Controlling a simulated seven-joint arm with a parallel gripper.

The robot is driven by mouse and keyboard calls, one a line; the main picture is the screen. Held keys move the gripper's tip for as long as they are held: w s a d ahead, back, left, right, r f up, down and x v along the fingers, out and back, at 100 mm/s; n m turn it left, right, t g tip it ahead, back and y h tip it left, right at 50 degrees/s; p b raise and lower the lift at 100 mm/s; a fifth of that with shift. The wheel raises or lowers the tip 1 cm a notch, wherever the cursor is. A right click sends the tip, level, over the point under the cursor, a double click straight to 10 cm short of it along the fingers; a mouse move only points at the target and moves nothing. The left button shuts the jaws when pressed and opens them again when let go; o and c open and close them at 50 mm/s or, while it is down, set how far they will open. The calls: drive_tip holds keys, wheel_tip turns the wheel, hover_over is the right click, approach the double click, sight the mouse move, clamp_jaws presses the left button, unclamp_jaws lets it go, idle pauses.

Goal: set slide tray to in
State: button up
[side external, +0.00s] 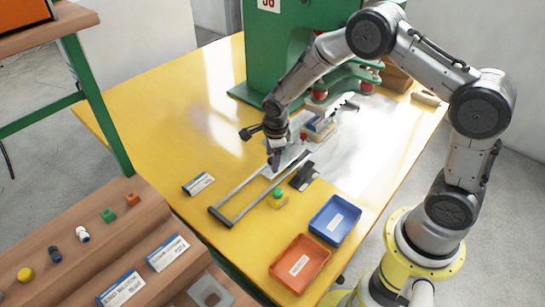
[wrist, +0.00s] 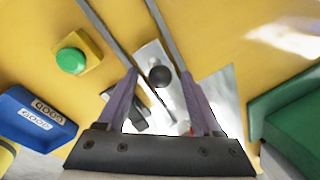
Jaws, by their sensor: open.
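The slide tray (wrist: 151,58) is a silver metal plate between two grey rails, with a round black knob (wrist: 160,76) on it. In the side view the tray (side external: 292,152) sits toward the green press, and the front stretch of the rails (side external: 240,205) is empty. My gripper (side external: 274,160) is low over the tray and hides the knob there. In the wrist view my gripper (wrist: 159,86) is open, with its two fingers apart on either side of the knob in the picture. I cannot tell whether either finger touches it.
The green press (side external: 285,50) stands behind the tray. A green button on a yellow box (side external: 278,198) and a black bracket (side external: 304,177) are beside the rails. A blue bin (side external: 335,219), a red bin (side external: 299,263) and a label plate (side external: 198,184) lie nearby on the yellow table (side external: 150,110).

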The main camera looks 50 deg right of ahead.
drive_tip(key=shift+r, duration=0.1)
wheel_tip(320, 180, up, 13)
drive_tip(key=s+a, duration=0.1)
drive_tip(key=s, duration=0.1)
drive_tip(key=shift+a+r, duration=0.2)
drive_tip(key=shift+s, duration=0.1)
drive_tip(key=f+n, duration=0.1)
drive_tip(key=f, duration=0.3)
drive_tip(key=w+d+f+n, duration=0.1)
drive_tip(key=f+n, duration=0.1)
drive_tip(key=f, duration=0.3)
drive_tip(key=w+f+n, duration=0.1)
drive_tip(key=f, duration=0.3)
drive_tip(key=shift+w+d+f+n+y, duration=0.15)
drive_tip(key=shift+d+f+n+y, duration=0.15)
drive_tip(key=shift+f+y, duration=0.1)
drive_tip(key=shift+r, duration=0.1)
clamp_jaws()
